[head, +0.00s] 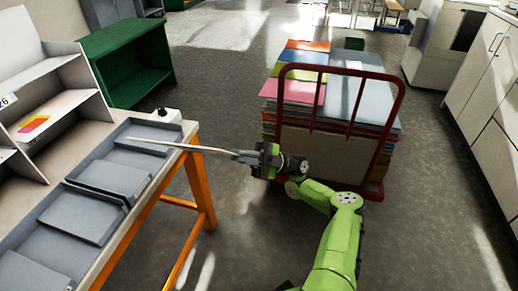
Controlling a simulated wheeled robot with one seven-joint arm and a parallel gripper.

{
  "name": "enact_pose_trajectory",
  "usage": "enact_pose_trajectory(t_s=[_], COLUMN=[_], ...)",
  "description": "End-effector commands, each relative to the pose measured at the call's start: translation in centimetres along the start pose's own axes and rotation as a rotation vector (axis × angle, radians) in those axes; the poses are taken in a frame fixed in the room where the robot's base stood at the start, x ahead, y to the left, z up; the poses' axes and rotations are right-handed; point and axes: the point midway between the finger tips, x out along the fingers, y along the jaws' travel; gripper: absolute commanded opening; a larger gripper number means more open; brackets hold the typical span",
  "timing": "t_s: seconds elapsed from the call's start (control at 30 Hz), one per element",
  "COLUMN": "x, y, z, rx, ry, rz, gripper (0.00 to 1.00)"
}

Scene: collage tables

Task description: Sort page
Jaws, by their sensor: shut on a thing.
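My gripper (247,155) is at the picture's middle, shut on a thin, pale grey sheet-like page (190,148) seen almost edge-on. The page reaches left from the gripper, over the right edge of the table and across the rear grey tray (153,131). I cannot tell whether it touches the tray, and its face is hidden. More grey trays, at the middle (112,178) and front (80,217), lie on the table. A red cart (399,95) at the right bears stacks of coloured sheets (299,90).
The table (191,134) has orange legs. A green cabinet (125,35) stands behind. White cabinets (497,75) line the right. Floor between table and cart is clear.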

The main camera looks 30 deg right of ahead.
Motion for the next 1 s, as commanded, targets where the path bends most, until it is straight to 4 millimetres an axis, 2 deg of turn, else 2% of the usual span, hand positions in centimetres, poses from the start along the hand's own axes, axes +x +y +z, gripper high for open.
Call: enact_pose_trajectory(t_s=[0.23,0.47,0.7,1.0], x=[0.02,-0.02,0.00,0.06], y=[0.09,0.18,0.15,0.08], z=[-0.01,-0.01,-0.05,-0.06], rx=[-0.030,-0.210,-0.471,-0.479], ry=[0.000,-0.016,-0.042,-0.040], rz=[-0.034,-0.258,-0.607,-0.618], gripper=[0.00,0.00,0.00,0.00])
